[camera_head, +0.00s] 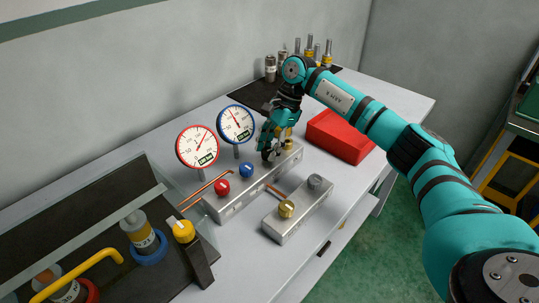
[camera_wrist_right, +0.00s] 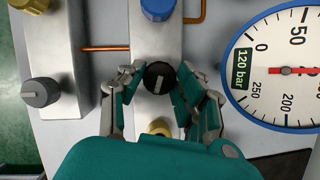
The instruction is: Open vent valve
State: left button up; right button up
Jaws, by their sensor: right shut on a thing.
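A long metal valve block (camera_head: 235,202) on the table carries a red knob (camera_head: 222,187), a blue knob (camera_head: 246,170), a black knob (camera_wrist_right: 159,76) and a brass knob (camera_head: 289,144). My right gripper (camera_head: 268,152) reaches down onto this block. In the right wrist view its fingers (camera_wrist_right: 158,73) are shut on the black knob, one on each side; the knob has a pale pointer line. In the head view the gripper hides that knob. No label shows which knob is the vent valve. My left gripper is out of view.
A smaller block (camera_head: 298,214) with brass and grey knobs stands in front, joined by a copper pipe. A red-rimmed gauge (camera_head: 197,147) and a blue-rimmed gauge (camera_head: 236,124) stand behind. A red box (camera_head: 340,136) lies to the right. A glass-sided enclosure (camera_head: 172,208) is at left.

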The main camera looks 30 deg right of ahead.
jog(key=shift+w+n+g+b, duration=0.1)
jog(key=shift+n+g+b, duration=0.3)
jog(key=shift+n, duration=0.5)
jog(key=o, duration=1.1)
jog(key=shift+o, duration=0.2)
jog(key=v, duration=1.2)
jog(key=shift+a, duration=0.1)
